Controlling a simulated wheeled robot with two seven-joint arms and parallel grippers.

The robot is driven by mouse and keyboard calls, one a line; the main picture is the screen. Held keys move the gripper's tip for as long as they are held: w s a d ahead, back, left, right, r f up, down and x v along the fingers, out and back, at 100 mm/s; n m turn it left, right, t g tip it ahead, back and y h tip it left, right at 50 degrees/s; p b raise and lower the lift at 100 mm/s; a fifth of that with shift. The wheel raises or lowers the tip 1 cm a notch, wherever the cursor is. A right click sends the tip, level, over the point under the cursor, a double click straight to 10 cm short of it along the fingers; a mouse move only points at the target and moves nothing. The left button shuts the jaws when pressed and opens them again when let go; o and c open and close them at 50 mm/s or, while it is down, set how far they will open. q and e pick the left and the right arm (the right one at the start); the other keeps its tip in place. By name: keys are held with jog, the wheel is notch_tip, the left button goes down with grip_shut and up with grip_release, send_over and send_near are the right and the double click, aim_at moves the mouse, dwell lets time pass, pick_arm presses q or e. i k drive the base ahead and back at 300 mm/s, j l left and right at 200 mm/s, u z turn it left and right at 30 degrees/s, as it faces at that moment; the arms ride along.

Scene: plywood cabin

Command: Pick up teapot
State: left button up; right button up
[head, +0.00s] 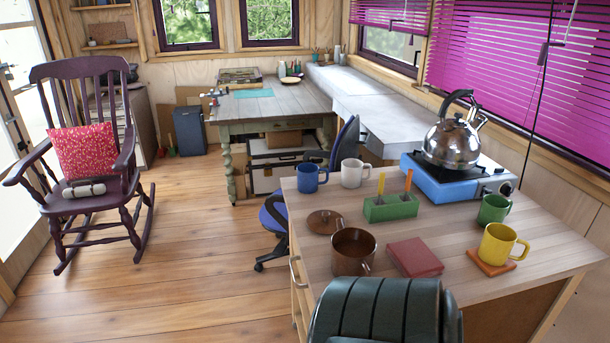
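A shiny metal teapot (453,142) with a dark arched handle stands upright on a blue camping stove (455,186). The stove sits at the far right part of the wooden table (455,235), close to the window wall. The teapot's spout points to the right. Neither of my grippers shows in the head view, so nothing is seen touching the teapot.
Near the stove are a green mug (494,209), a yellow mug (498,246) on an orange coaster, a green holder (391,207), a blue mug (307,178) and a white mug (352,173). A brown pot (353,252) and red book (414,257) are nearer. A dark green chair back (375,312) stands in front.

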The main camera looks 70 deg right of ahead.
aim_at(353, 250)
jog(key=i+j+z, duration=0.1)
jog(key=i, duration=0.6)
jog(key=i+z, duration=0.8)
jog(key=i+j+z, duration=0.1)
jog(key=i+z, duration=0.4)
jog(key=z, duration=0.25)
jog(key=i+z, duration=0.15)
jog(key=z, duration=0.25)
jog(key=i+j+z, duration=0.1)
jog(key=z, duration=0.35)
jog(key=i+j+z, duration=0.15)
jog(key=z, duration=0.25)
jog(key=i+z, duration=0.1)
jog(key=z, duration=0.3)
jog(key=i+j+z, duration=0.1)
jog(key=z, duration=0.3)
jog(key=i+j+z, duration=0.1)
jog(key=z, duration=0.3)
jog(key=j+z, duration=0.15)
jog(key=z, duration=0.25)
jog(key=i+j+z, duration=0.15)
jog(key=z, duration=0.25)
jog(key=i+j+z, duration=0.15)
jog(key=z, duration=0.2)
jog(key=i+j+z, duration=0.1)
jog(key=z, duration=0.3)
jog(key=j+z, duration=0.4)
jog(key=i+l, duration=0.05)
